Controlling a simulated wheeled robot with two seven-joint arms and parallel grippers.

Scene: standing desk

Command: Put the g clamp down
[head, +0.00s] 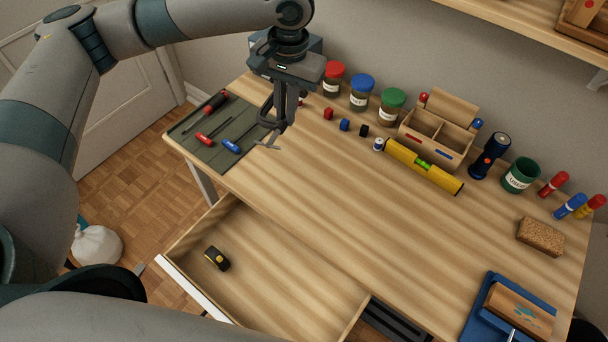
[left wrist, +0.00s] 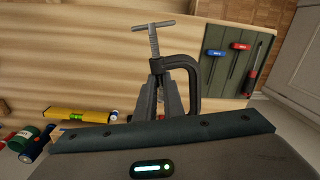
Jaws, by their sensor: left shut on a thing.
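The g clamp (left wrist: 190,76) is a dark C-shaped frame with a grey screw and T-bar; in the left wrist view it sits between the fingers. My left gripper (head: 284,122) is shut on it, over the left back part of the desk (head: 330,200), just right of the green tool mat (head: 187,124). The clamp also shows below the gripper in the head view (head: 266,112), partly hidden by the fingers. Whether the clamp touches the desk top I cannot tell. My right gripper is not in view.
The mat holds several screwdriver-like tools. Lidded jars (head: 361,92), small cubes (head: 345,124), a wooden organiser (head: 436,130) and a yellow level (head: 424,166) stand along the back. An open drawer (head: 270,255) holds a tape measure (head: 217,258). The desk's middle is clear.

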